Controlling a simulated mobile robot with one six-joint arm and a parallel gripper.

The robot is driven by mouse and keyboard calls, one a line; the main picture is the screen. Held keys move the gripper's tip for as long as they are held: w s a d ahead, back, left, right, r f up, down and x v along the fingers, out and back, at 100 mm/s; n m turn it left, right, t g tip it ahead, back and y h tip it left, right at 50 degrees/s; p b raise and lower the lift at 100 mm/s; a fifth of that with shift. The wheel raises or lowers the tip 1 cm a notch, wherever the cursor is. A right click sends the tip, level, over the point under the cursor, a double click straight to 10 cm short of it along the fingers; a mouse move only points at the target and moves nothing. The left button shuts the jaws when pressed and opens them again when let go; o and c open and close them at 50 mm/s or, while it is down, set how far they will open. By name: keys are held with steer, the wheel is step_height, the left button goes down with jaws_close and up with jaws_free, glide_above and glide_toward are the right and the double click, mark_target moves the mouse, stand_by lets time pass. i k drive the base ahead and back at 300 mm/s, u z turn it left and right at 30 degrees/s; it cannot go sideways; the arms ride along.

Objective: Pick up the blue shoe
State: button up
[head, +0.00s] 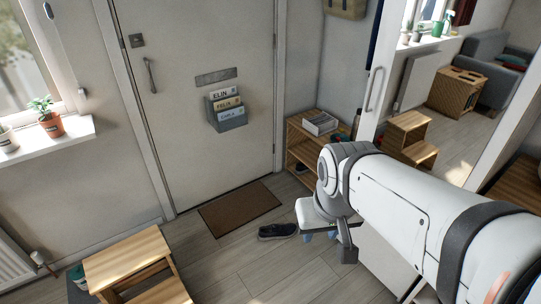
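A dark shoe (277,231), navy or black, lies on the wooden floor to the right of the doormat. My gripper (322,237) is at the end of my white arm, right of this shoe and apart from it in the picture. Small blue patches show under the gripper's white body; I cannot tell whether they are its fingertips or part of a blue object. Whether the gripper is open or shut is unclear. My arm hides the floor to the right.
A brown doormat (239,207) lies before the white door (200,100). A wooden shoe shelf (298,135) with a stack of paper (320,123) stands behind my arm. A wooden step stool (127,258) is at lower left. The floor between stool and shoe is clear.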

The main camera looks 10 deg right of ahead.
mark_target(272, 232)
steer(key=z, duration=0.4)
steer(key=i, duration=1.85)
steer(key=z, duration=0.4)
